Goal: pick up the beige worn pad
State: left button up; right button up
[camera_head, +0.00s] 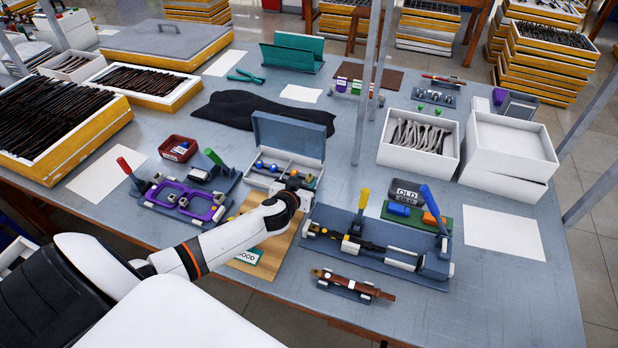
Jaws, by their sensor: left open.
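No pad can be told apart for certain as the beige worn pad. A small pale piece (350,246) sits in the blue-grey clamp fixture (420,278) at the centre right, beside a dark bar; I cannot tell whether it is the pad. My left gripper (298,183) is open over the front right edge of the open grey case (290,135), left of the fixture. Its fingers are small and partly hidden by the wrist. The dark tray marked OLD (408,193) stands behind the fixture. My right gripper is not in view.
The fixture has upright yellow (364,198) and blue (434,208) handles. A brown piece on a small stand (352,286) lies in front. A wooden board (265,248) with a GOOD label is under my arm. White boxes (510,145) stand at back right. The right front table is clear.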

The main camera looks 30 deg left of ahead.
aim_at(309, 176)
pick_arm(q)
jog(key=shift+x, duration=2)
jog(key=shift+s+f, duration=0.1)
jog(key=shift+s, duration=0.05)
grip_shut()
notch_tip(309, 176, up, 10)
jog(key=p, duration=0.1)
